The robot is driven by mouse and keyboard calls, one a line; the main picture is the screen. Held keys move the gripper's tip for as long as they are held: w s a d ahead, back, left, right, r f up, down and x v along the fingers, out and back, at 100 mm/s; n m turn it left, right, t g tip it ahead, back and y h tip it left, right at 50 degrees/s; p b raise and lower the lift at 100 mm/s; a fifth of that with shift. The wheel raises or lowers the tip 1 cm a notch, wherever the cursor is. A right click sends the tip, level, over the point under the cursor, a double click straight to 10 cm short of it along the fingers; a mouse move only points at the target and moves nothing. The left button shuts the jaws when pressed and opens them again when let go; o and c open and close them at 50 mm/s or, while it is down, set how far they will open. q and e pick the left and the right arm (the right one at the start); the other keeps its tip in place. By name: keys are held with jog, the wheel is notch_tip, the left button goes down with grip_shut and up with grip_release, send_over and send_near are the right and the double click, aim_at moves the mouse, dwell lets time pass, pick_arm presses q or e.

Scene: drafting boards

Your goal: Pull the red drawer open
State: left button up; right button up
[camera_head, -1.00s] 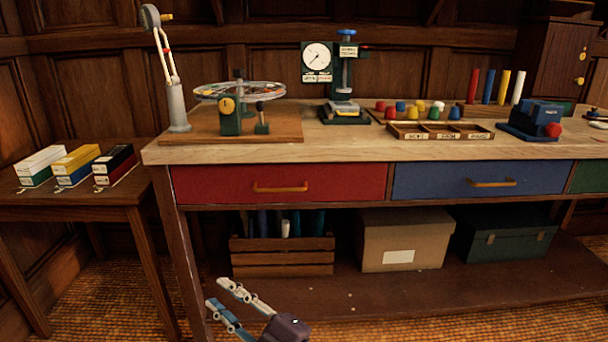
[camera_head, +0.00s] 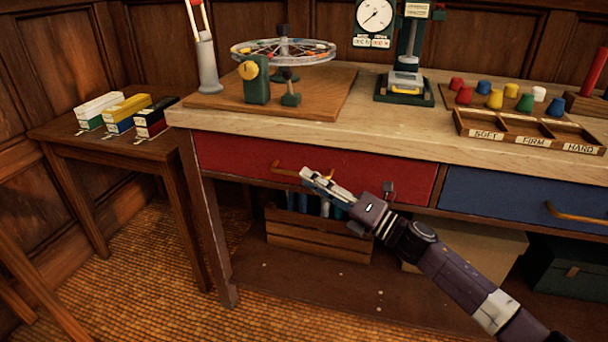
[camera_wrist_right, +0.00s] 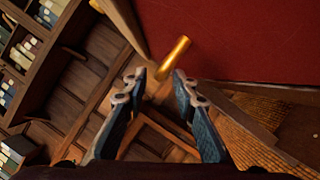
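The red drawer (camera_head: 230,160) is under the wooden bench top, its front about flush with the bench frame. Its brass handle (camera_head: 284,173) is partly hidden by my right gripper (camera_head: 308,176), which is at the handle's right part. In the right wrist view, the red drawer front (camera_wrist_right: 240,40) fills the upper right, and the brass handle (camera_wrist_right: 173,57) lies just ahead of and between the fingertips. My right gripper (camera_wrist_right: 158,80) is open, its fingers apart; I cannot tell whether either touches the handle. My left gripper is not in view.
A blue drawer (camera_head: 480,190) is to the right. A wooden crate (camera_head: 310,238) and a box (camera_head: 465,248) stand on the lower shelf. A side table (camera_head: 60,130) with small boxes is at left. The floor (camera_head: 150,260) in front looks clear.

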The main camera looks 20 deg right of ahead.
jog(key=shift+x, duration=1.55)
grip_shut()
